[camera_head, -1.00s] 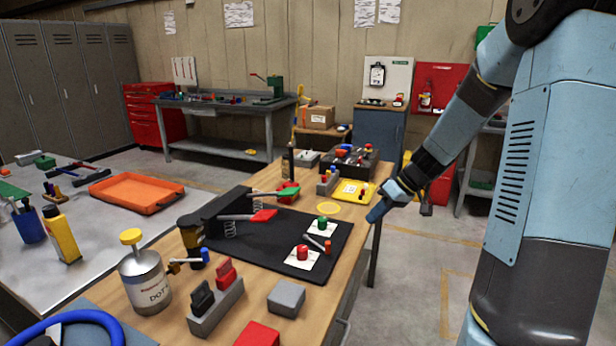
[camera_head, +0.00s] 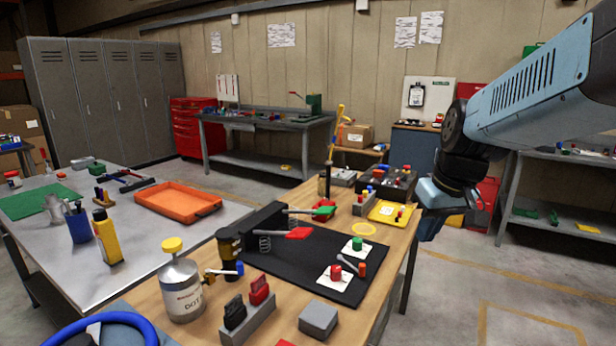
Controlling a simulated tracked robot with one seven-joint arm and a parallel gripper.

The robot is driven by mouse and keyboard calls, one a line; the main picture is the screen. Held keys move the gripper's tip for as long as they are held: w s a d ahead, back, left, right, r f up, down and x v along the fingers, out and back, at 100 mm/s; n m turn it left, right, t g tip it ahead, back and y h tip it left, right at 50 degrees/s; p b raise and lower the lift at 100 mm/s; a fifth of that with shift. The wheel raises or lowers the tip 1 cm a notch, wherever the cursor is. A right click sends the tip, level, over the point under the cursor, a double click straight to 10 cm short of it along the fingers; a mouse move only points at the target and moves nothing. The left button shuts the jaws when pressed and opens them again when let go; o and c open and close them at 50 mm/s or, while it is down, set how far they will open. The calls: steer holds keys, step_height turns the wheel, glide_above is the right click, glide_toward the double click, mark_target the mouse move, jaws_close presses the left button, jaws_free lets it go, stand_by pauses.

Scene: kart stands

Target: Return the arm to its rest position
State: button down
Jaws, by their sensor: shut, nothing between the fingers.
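My gripper (camera_head: 430,228) hangs at the end of my arm on the right side of the view, beside the right edge of the wooden bench (camera_head: 385,285). Its fingers point down and are shut with nothing between them. It is apart from the things on the bench. My arm comes in from the upper right and folds down at the wrist.
The bench bears a black mat (camera_head: 290,262) with red and green pieces, a yellow tray (camera_head: 380,212), a DOT canister (camera_head: 181,290) and a grey block (camera_head: 318,318). An orange tray (camera_head: 170,197) lies on the left table. The floor right of the bench is clear.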

steer(key=s+d+r+m+t+h, duration=0.1)
steer(key=s+r+m+t, duration=0.1)
steer(key=s, duration=0.6)
steer(key=shift+v, duration=0.9)
